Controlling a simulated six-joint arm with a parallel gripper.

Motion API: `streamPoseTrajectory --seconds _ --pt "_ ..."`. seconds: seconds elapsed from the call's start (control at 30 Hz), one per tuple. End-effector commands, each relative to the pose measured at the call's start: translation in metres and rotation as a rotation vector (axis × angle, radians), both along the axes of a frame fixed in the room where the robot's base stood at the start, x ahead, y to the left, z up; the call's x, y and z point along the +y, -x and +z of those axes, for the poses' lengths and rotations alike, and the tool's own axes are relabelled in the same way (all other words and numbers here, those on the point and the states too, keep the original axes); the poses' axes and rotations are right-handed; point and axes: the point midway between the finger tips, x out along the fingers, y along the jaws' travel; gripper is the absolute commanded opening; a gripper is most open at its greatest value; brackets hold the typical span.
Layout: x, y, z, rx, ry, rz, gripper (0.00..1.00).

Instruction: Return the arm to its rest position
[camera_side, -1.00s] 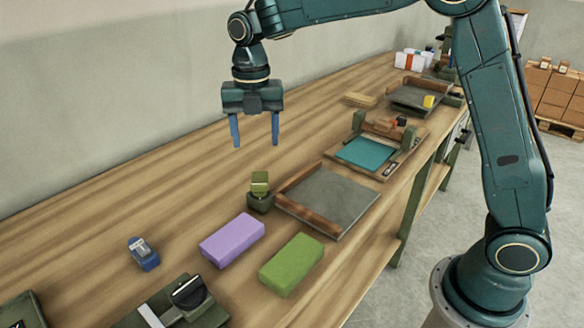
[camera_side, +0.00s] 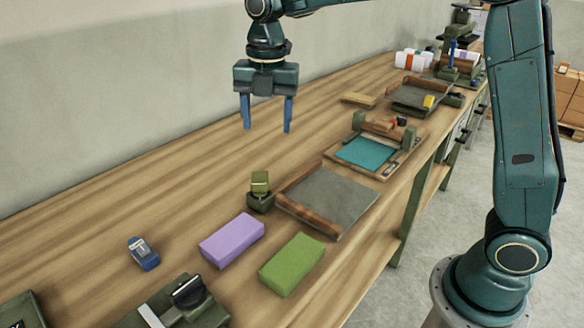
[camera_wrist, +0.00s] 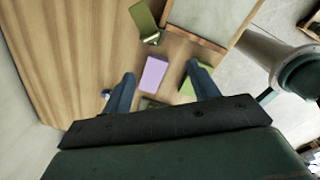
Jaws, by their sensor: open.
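My gripper (camera_side: 267,128) hangs over the wooden bench in the side view. Its two blue fingers point down, spread apart, with nothing between them. It is well above the bench top and touches nothing there. In the wrist view my gripper (camera_wrist: 163,85) shows as two fingers at either side of a purple block. That purple block (camera_side: 232,240) lies far below on the bench, beside a green block (camera_side: 292,264). The upper part of my arm is cut off by the top edge of the side view.
A grey tray with a wooden edge (camera_side: 335,200), a small green device (camera_side: 260,190) and a blue stapler-like item (camera_side: 143,253) stand on the bench (camera_side: 130,200). A board with a teal sheet (camera_side: 366,153) is farther back. The bench's back left is clear.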

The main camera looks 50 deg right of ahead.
Motion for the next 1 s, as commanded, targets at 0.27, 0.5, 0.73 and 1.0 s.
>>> streamPoseTrajectory --seconds 0.27,0.5,0.73,1.0 --pt "-0.02 0.052 0.03 -0.082 -0.044 -0.402 0.6" --pt "-0.034 0.101 0.044 -0.146 -0.11 -0.77 0.6" --pt "-0.046 0.148 0.047 -0.198 -0.197 -1.117 0.6" --pt "-0.057 0.203 0.038 -0.241 -0.326 -1.521 0.6"
